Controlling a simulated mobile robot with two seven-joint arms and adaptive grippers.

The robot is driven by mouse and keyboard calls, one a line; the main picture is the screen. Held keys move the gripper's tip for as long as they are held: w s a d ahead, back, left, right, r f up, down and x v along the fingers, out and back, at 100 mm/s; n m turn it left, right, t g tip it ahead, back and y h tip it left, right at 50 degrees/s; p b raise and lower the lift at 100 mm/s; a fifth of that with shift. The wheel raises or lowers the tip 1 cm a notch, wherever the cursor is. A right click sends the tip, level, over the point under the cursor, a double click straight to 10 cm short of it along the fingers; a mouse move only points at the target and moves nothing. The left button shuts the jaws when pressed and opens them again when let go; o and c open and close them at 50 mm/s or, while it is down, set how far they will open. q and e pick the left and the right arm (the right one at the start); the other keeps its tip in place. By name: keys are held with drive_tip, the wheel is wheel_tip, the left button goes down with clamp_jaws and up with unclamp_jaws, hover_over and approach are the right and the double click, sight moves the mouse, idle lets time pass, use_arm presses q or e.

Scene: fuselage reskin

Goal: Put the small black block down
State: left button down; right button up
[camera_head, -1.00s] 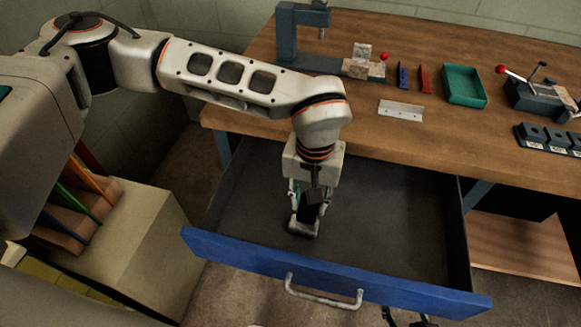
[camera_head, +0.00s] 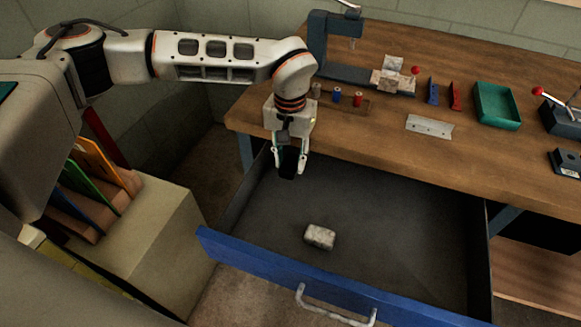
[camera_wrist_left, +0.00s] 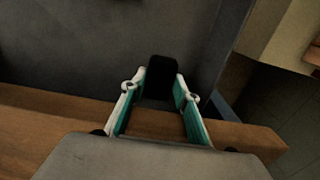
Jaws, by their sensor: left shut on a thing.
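The small black block (camera_head: 288,163) is between the fingers of my left gripper (camera_head: 290,168), which is shut on it. The gripper points down over the back left part of the open drawer, near the bench's front edge. The block also shows in the left wrist view (camera_wrist_left: 161,78), held between the teal inner pads of the left gripper (camera_wrist_left: 160,88). It appears to be in the air. My right gripper is not seen in the head view.
The open drawer has a blue front (camera_head: 270,266) and a dark floor with a pale block (camera_head: 320,237) on it. The wooden bench (camera_head: 380,134) behind carries a press (camera_head: 320,50), a green tray (camera_head: 497,104), a metal plate (camera_head: 430,127) and a small rack with spools (camera_head: 346,101).

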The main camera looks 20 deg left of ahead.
sight(290, 163)
use_arm(q)
wheel_tip(290, 163, down, 3)
drive_tip(key=shift+f, duration=0.1)
idle(0.3)
drive_tip(key=shift+f, duration=0.35)
drive_tip(key=shift+f, duration=0.15)
drive_tip(key=c, duration=1.5)
unclamp_jaws()
